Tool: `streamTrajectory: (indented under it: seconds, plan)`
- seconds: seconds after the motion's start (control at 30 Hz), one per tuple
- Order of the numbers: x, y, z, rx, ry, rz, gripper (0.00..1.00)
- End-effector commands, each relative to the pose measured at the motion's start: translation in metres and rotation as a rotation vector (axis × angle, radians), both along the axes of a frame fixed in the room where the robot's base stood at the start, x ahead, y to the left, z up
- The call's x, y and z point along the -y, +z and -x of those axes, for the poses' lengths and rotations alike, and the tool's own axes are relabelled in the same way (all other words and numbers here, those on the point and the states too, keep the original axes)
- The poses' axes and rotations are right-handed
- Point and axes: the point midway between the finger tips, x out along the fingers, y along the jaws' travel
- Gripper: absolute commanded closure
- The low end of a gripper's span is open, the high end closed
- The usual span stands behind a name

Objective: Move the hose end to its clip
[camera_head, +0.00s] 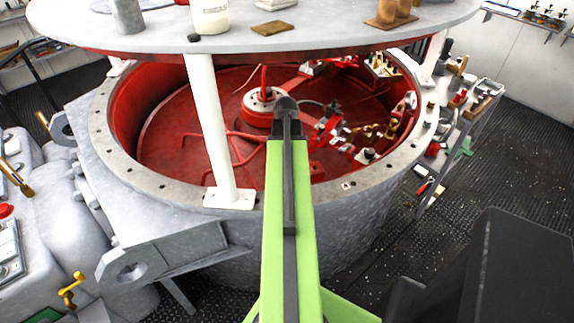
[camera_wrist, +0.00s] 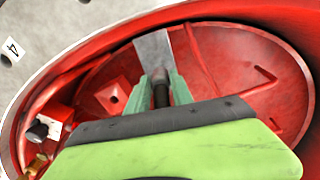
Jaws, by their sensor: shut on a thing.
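In the wrist view my gripper (camera_wrist: 163,84) is shut on a short dark cylinder, which looks like the hose end (camera_wrist: 160,95). It is held over the red floor of the round tub. Most of its length is hidden behind my wrist. A grey flat plate (camera_wrist: 154,52) shows just beyond the fingertips; I cannot tell whether it touches the hose end. In the head view my green arm reaches over the rim into the tub and hides the gripper. I cannot make out for certain which part is the clip.
The red tub (camera_head: 170,130) has a wide grey rim (camera_head: 115,150). A round tabletop (camera_head: 150,30) on white posts (camera_head: 216,130) hangs over it. Red and brass fittings (camera_head: 365,135) crowd the tub's right side. The left floor of the tub is mostly clear.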

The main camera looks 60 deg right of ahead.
Motion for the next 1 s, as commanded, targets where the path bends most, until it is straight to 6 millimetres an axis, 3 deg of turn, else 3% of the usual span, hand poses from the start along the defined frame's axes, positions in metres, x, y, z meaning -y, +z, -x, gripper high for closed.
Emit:
streamTrajectory:
  seconds: [1.0]
  plan:
    - [0.0005,-0.0102,0.0007,0.0,-0.001,0.0,1.0]
